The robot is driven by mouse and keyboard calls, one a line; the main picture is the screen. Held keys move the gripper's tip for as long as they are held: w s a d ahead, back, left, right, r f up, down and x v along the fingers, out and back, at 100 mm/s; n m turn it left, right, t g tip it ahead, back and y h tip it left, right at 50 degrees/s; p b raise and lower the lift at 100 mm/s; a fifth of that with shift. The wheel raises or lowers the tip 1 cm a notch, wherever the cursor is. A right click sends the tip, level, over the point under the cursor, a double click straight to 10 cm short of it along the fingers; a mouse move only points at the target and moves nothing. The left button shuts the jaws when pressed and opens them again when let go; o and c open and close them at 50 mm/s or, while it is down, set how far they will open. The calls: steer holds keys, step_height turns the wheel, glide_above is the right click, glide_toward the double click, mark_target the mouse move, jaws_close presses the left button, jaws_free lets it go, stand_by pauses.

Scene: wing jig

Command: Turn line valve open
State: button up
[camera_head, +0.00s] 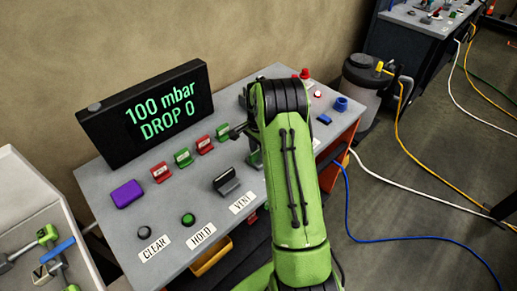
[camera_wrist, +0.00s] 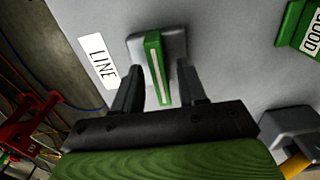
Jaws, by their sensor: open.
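The line valve's green handle (camera_wrist: 158,72) has a white stripe and stands on a grey base beside the label reading LINE (camera_wrist: 98,60). In the wrist view my gripper (camera_wrist: 160,70) is open, with one dark finger on each side of the handle. A gap shows between the handle and each finger, so it does not look clamped. In the head view my green arm reaches over the grey panel and hides most of the gripper and the valve.
A black display (camera_head: 150,113) reads 100 mbar, DROP 0. A black lever (camera_head: 227,181) near VENT, a purple block (camera_head: 127,194) and green and red blocks stand on the panel (camera_head: 180,232). A green block (camera_wrist: 301,22) is at upper right in the wrist view.

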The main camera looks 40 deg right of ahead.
jaws_close()
stand_by(0.4)
steer(key=n, duration=0.4)
steer(key=shift+n+b, duration=0.3)
steer(key=shift+n, duration=0.1)
steer(key=n, duration=0.4)
steer(key=shift+n, duration=0.3)
steer(key=n+b, duration=0.1)
steer(key=n, duration=0.3)
steer(key=shift+n, duration=2.2)
steer(key=shift+r, duration=0.1)
